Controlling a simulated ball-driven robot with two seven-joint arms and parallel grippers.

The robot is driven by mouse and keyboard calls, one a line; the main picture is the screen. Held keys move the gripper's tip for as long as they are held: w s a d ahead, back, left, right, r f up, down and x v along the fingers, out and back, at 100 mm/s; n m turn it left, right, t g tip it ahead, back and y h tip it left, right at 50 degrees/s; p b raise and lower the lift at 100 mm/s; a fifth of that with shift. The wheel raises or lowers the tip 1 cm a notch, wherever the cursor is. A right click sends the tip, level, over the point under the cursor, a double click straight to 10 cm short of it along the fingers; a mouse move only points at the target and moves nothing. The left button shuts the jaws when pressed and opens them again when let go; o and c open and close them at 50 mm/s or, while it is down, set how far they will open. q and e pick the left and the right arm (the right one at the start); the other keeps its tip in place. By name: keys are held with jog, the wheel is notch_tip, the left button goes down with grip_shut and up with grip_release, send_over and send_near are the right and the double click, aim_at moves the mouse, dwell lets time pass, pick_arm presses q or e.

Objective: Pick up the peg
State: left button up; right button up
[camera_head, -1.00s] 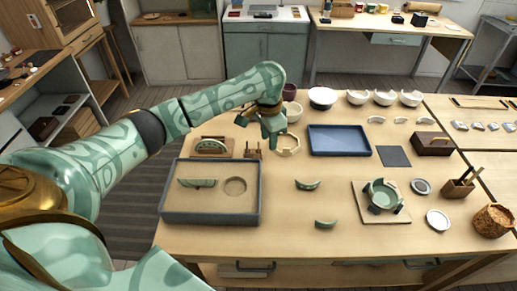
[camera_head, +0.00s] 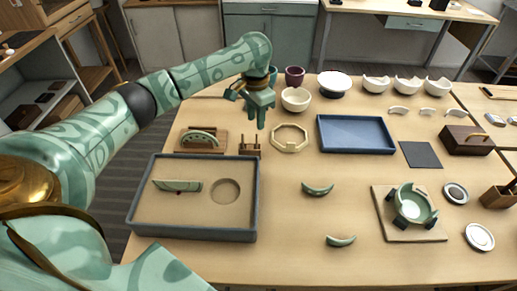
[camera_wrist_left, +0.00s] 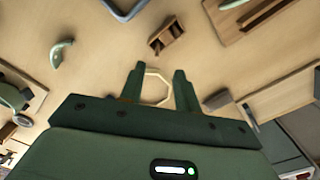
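A small brown wooden stand (camera_head: 250,144) with short upright posts sits on the table behind the large tray. It looks like the place of the peg, but I cannot single out one peg. The same small wooden piece seems to show in the left wrist view (camera_wrist_left: 166,36), ahead of the fingers. My left gripper (camera_head: 259,118) points down above and just behind the stand, apart from it. In the left wrist view its two fingers (camera_wrist_left: 157,75) are spread with nothing held between them. A pale octagonal ring (camera_wrist_left: 155,88) shows beyond the gap, on the table. My right gripper is out of view.
The octagonal ring (camera_head: 289,138) lies right of the stand. A rack with a green piece (camera_head: 202,140) stands left. The grey-rimmed tray (camera_head: 195,234) is in front, the blue tray (camera_head: 356,148) right. A cream bowl (camera_head: 296,99) is close behind the gripper.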

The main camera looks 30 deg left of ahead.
aim_at(257, 145)
pick_arm(q)
jog(key=f+b, duration=0.2)
jog(key=f, duration=0.2)
jog(key=f+b, duration=0.2)
jog(key=f, duration=0.2)
jog(key=shift+s+d+f+b, duration=0.15)
jog(key=shift+d+b, duration=0.05)
jog(key=shift+b, duration=0.1)
jog(key=shift+f, duration=0.35)
jog(key=shift+r, duration=0.25)
grip_shut()
